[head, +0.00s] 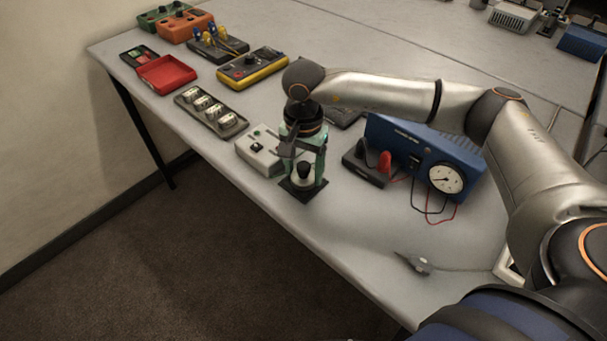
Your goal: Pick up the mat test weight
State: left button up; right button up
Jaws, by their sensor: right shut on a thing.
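The test weight (304,171), with a black knob on top and a paler base, is at the dark square mat (297,195) by the table's front edge. My right gripper (304,174) points down over the mat, with its green fingers on either side of the weight, and is shut on it. Whether the weight's base touches the mat or is just above it cannot be told. The fingers hide part of the weight. My left gripper is not in view.
A grey-white box (259,150) stands close left of the gripper. A blue gauge unit (425,150) and a dark box with a red plug (367,163) stand to the right, with loose wires. A tray of several weights (211,111) lies further left.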

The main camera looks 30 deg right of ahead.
grip_shut()
jog(key=shift+r, duration=0.2)
dwell(0.3)
